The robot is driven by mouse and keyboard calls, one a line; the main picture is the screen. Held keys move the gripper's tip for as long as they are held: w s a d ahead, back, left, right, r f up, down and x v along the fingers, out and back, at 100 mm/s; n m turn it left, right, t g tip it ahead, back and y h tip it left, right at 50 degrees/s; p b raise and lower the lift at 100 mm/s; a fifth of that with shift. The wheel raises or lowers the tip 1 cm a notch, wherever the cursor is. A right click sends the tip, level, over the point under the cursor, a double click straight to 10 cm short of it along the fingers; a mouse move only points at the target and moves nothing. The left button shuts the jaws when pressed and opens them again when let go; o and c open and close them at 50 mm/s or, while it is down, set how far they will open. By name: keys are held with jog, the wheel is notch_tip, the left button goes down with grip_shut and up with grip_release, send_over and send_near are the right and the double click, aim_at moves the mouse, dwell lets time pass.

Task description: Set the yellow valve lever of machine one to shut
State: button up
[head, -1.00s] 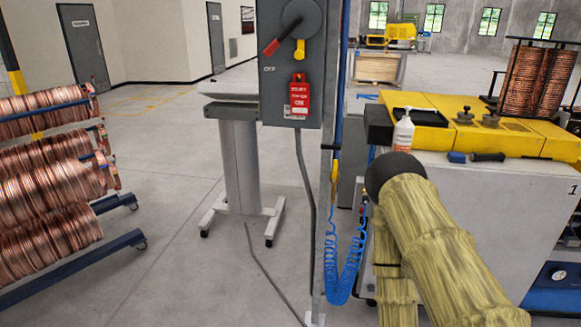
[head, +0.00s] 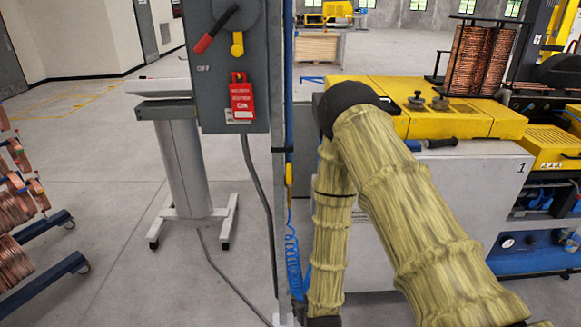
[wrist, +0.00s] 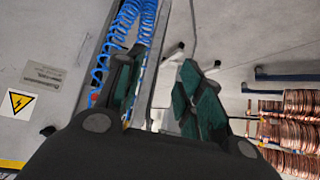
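Machine one (head: 470,200), a grey cabinet with a yellow top and a "1" on its side, stands at the right in the head view. A small yellow piece (head: 289,173), which looks like the valve lever, shows on the thin post (head: 280,220) left of my arm. It is too small to tell its setting. I cannot make it out in the wrist view. My gripper (wrist: 160,90) is open in the wrist view, its green-padded fingers apart with nothing held. The post shows beyond the gap between them. In the head view my sleeved arm hides part of the machine.
A grey switch box (head: 232,75) with a red handle, yellow piece and red tag hangs by the post. A blue coiled hose (head: 292,255) hangs beside the post. Copper coils (head: 20,205) stand at left.

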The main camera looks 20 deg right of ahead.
jog(key=w+r+t+h+p, duration=0.1)
jog(key=w+r+t, duration=0.3)
jog(key=w+r, duration=0.85)
jog(key=m+t+h+p, duration=0.2)
jog(key=t+h, duration=0.1)
jog(key=t, duration=0.1)
send_near(289, 172)
jog(key=p+x, duration=0.3)
jog(key=x, duration=0.5)
jog(key=shift+w+d+r, duration=0.1)
jog(key=shift+w, duration=0.25)
jog(key=shift+p+x, duration=0.5)
jog(key=shift+x, duration=0.4)
grip_shut()
